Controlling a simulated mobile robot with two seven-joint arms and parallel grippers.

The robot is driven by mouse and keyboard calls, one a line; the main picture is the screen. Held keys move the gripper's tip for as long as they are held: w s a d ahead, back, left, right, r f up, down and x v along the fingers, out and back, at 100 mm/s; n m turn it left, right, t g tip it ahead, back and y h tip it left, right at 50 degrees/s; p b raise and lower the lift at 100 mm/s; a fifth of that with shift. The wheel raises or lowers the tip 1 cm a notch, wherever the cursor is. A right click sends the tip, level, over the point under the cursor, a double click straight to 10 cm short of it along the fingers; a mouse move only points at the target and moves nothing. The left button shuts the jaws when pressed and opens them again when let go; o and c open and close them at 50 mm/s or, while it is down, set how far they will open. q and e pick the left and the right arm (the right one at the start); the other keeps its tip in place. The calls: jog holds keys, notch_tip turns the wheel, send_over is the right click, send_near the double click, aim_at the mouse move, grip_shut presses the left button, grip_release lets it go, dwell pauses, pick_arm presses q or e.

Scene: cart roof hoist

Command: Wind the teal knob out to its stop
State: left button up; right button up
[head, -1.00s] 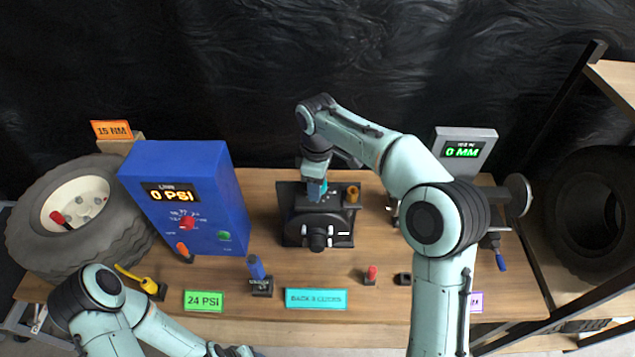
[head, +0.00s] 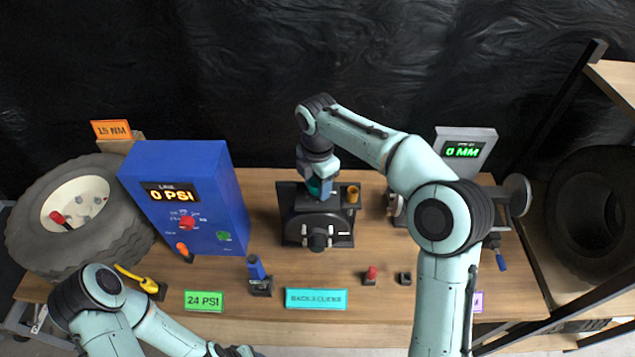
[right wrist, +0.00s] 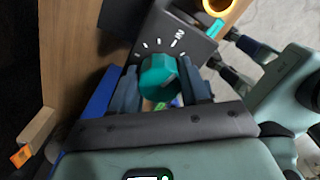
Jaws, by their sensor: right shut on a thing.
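The teal knob (right wrist: 158,78) sits on the dark face of a black box, with white tick marks around it in the right wrist view. In the head view the black box (head: 300,222) stands mid-bench, and the knob (head: 315,186) shows only partly beneath my right gripper (head: 321,184). In the right wrist view the fingers of my right gripper (right wrist: 160,90) lie on both sides of the knob and are shut on it. My left arm comes in at the lower left of the head view; its gripper is mostly cut off by the bottom edge.
A blue box (head: 190,200) reading 0 PSI and a wheel (head: 50,235) stand at left. A brass ring (head: 352,194) sits beside the knob. A gauge (head: 463,150) reading 0 MM is at right. Small tools and a teal sign (head: 316,299) lie along the front.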

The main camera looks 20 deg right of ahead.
jog(key=shift+a+n, duration=0.1)
jog(key=shift+n, duration=1.1)
jog(key=o, duration=1.1)
jog(key=shift+c, duration=0.2)
notch_tip(320, 180, up, 13)
jog(key=shift+r, duration=0.2)
